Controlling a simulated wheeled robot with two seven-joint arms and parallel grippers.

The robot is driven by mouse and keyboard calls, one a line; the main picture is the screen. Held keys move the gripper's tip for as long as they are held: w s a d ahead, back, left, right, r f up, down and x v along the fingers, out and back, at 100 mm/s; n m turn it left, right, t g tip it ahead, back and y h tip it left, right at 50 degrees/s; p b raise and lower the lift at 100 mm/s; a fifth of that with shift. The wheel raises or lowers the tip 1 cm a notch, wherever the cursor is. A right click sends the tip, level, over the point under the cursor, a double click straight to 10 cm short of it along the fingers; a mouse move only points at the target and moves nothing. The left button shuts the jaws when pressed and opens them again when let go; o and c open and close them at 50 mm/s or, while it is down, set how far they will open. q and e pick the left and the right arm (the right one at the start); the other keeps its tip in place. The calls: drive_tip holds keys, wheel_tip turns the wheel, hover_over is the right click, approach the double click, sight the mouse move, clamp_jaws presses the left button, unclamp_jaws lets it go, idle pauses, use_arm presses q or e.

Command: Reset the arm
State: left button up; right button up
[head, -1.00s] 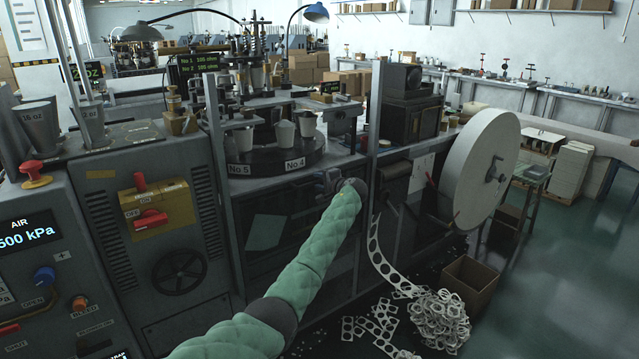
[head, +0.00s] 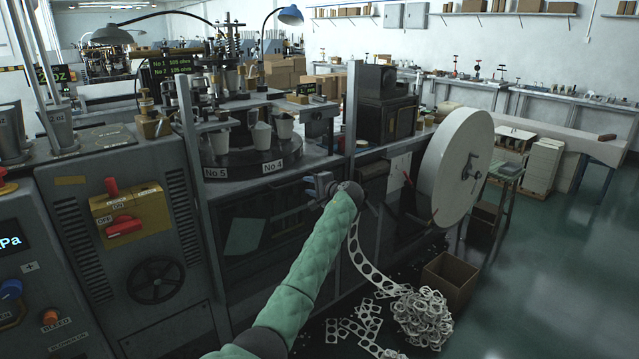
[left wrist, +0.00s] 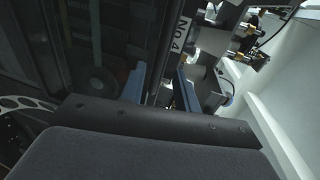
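My left arm, in a green quilted sleeve, reaches up from the bottom of the head view. My left gripper (head: 318,187) is in front of the cup machine, just below the edge of its round turntable (head: 218,173). In the left wrist view the two blue-grey fingers of the left gripper (left wrist: 160,84) stand apart with nothing between them. The No 4 label (left wrist: 181,35) shows beyond the fingers. My right gripper is in neither view.
Paper cups (head: 262,135) stand on the turntable. A large white paper roll (head: 455,165) is to the right. A punched strip (head: 362,255) runs down to a scrap heap (head: 421,316) beside a cardboard box (head: 447,280). The green floor at right is clear.

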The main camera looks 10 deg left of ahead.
use_arm(q)
drive_tip(key=s+d+r+n+h, duration=0.4)
drive_tip(key=s+d+r+n, duration=0.15)
drive_tip(key=r, duration=0.45)
drive_tip(key=s+d+t+h, duration=0.2)
drive_tip(key=s+d+h, duration=0.2)
drive_tip(key=s, duration=0.6)
drive_tip(key=s+d+f+g+h, duration=0.1)
drive_tip(key=s+f+g+h, duration=0.1)
drive_tip(key=s+f, duration=1.1)
drive_tip(key=s+d+f+g+h, duration=0.1)
drive_tip(key=s+f+g, duration=0.3)
drive_tip(key=s+f, duration=1)
drive_tip(key=s+f+g+h+p, duration=0.1)
drive_tip(key=s+f+g+h, duration=0.2)
drive_tip(key=s+f, duration=1.1)
drive_tip(key=s, duration=2)
drive_tip(key=shift+s+d, duration=0.25)
drive_tip(key=shift+d, duration=0.15)
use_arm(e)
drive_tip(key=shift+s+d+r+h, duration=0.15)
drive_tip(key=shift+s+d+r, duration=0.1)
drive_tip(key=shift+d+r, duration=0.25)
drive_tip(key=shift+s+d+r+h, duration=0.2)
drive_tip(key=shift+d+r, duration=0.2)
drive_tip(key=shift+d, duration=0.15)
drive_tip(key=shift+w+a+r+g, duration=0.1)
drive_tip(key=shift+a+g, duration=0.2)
